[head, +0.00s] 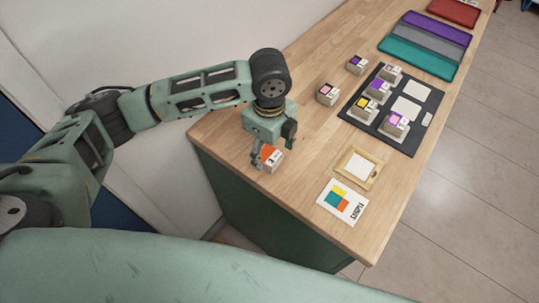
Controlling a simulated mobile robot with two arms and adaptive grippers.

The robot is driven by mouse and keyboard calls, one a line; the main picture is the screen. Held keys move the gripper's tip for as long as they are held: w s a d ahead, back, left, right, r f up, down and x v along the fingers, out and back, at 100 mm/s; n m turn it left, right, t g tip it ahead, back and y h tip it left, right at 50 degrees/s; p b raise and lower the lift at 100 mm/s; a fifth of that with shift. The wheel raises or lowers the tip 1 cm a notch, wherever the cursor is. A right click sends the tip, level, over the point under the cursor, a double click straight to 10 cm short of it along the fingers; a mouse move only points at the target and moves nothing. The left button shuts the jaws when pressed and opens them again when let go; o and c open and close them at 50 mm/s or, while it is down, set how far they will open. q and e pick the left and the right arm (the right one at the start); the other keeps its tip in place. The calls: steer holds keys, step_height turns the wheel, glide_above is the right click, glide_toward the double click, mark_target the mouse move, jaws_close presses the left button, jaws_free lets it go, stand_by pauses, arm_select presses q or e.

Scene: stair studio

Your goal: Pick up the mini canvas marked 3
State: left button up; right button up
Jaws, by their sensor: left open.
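An orange-topped mini canvas block (272,163) stands on the wooden table near its left edge. Its side carries a small dark mark that is too small to read surely. My left gripper (272,153) is open, pointing down right over this block, with one finger on each side of it in the picture. I cannot tell whether the fingers touch it. Part of the block's top is hidden by the gripper. Other small blocks stand apart: a pink-topped one (327,94) and a purple-topped one (356,65). Their marks are also unreadable. My right gripper is not in view.
A dark board (419,128) holds several blocks and pale empty squares. Nearer lie a wooden-framed tray (373,180) and a card with coloured squares (342,202). Teal (415,57), grey, purple and red trays lie at the far end. The table's middle is clear.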

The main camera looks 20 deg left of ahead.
mark_target(269, 155)
arm_select(q)
step_height(269, 155, down, 2)
steer(key=shift+f, duration=0.5)
steer(key=shift+c, duration=1.4)
steer(key=c, duration=0.9)
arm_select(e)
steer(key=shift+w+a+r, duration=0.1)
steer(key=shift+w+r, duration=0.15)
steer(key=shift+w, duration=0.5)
